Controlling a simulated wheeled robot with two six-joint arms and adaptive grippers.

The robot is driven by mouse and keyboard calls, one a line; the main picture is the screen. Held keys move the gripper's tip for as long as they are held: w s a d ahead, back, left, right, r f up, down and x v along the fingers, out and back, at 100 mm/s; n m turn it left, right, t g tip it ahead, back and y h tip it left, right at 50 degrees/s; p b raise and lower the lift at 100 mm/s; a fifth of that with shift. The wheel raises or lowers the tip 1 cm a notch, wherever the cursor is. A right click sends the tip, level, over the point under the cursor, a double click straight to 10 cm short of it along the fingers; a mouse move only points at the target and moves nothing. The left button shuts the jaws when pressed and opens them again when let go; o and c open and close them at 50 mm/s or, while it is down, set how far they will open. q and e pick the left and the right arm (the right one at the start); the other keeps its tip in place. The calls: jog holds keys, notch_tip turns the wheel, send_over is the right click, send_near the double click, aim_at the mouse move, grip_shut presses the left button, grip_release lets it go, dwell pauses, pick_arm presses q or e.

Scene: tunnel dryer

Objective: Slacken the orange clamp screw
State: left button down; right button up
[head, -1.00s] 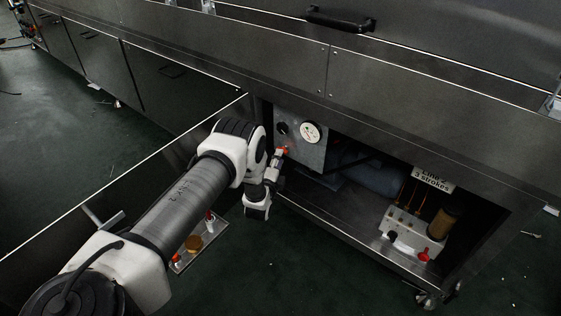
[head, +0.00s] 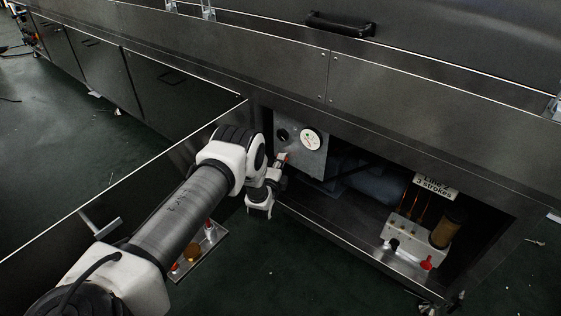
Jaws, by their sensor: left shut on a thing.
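The orange clamp screw (head: 284,156) is at the lower left of the grey gauge panel, at the left side of the open bay. Only a small reddish-orange bit of it shows, as my gripper covers the rest. My left gripper (head: 281,163) is at the panel's left edge, shut on the orange clamp screw. My left arm reaches in from the lower left. My right gripper is not in view.
The panel carries a round white gauge (head: 310,139) and a black knob (head: 282,135). A pump block with a red knob (head: 426,263) and a label (head: 435,187) reading "3 strokes" sits at the bay's right. The open door (head: 150,180) stands left of my arm.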

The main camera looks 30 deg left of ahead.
pick_arm(q)
jog(key=n+g+h, duration=0.1)
jog(key=n+h, duration=0.1)
jog(key=n, duration=0.2)
jog(key=n+g+h+p, duration=0.1)
jog(key=n+h, duration=0.1)
jog(key=n, duration=0.2)
jog(key=n+g+h+p, duration=0.1)
jog(key=n+h, duration=0.1)
jog(key=n, duration=0.3)
jog(key=shift+a+r+g+h, duration=0.3)
jog(key=shift+a+r, duration=0.05)
jog(key=shift+a, duration=0.05)
dwell(0.6)
jog(key=shift+w, duration=0.1)
jog(key=c, duration=1.3)
grip_release()
jog(key=shift+o, duration=0.2)
